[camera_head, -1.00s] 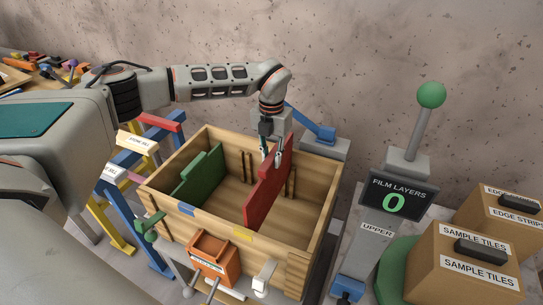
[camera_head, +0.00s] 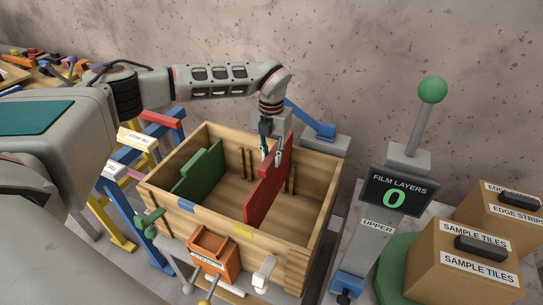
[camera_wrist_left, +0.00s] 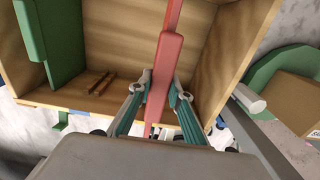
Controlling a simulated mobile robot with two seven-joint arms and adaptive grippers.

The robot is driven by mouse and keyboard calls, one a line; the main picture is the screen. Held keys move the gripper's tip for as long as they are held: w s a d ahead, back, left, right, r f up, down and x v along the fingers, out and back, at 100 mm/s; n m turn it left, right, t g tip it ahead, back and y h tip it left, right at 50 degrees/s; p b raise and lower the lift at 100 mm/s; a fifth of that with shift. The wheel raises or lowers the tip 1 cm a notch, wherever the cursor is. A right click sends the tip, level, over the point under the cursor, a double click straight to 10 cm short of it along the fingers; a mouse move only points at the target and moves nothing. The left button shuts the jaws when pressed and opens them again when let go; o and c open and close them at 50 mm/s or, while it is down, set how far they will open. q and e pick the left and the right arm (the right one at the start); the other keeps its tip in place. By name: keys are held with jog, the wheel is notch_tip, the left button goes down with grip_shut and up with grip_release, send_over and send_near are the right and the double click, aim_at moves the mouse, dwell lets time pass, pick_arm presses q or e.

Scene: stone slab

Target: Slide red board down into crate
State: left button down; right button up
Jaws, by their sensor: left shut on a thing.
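The red board (camera_head: 268,188) stands upright on edge inside the open wooden crate (camera_head: 325,215), across its middle. My left gripper (camera_head: 271,156) is shut on the top edge of the red board near its far end. In the left wrist view the fingers (camera_wrist_left: 158,95) press on both sides of the red board (camera_wrist_left: 170,58). A green board (camera_head: 200,174) stands in the left part of the crate; it also shows in the left wrist view (camera_wrist_left: 35,40). The lower edge of the red board is partly hard to judge against the crate floor. My right gripper is not seen.
Wooden slot strips (camera_head: 291,178) line the crate's far wall. An orange box (camera_head: 214,252) hangs at the crate's front. A "FILM LAYERS 0" display (camera_head: 396,193) and sample tile boxes (camera_head: 460,265) stand at the right. A blue trestle (camera_head: 140,215) is at the left.

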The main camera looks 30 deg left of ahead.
aim_at(272, 178)
pick_arm(q)
jog(key=shift+r, duration=0.1)
dwell(0.5)
jog(key=shift+f, duration=0.75)
jog(key=shift+f+b, duration=0.95)
jog(key=shift+f, duration=0.85)
jog(key=shift+p, duration=0.3)
jog(key=shift+f, duration=0.1)
jog(key=shift+f+b, duration=0.9)
jog(key=shift+f, duration=1.25)
jog(key=shift+p, duration=0.3)
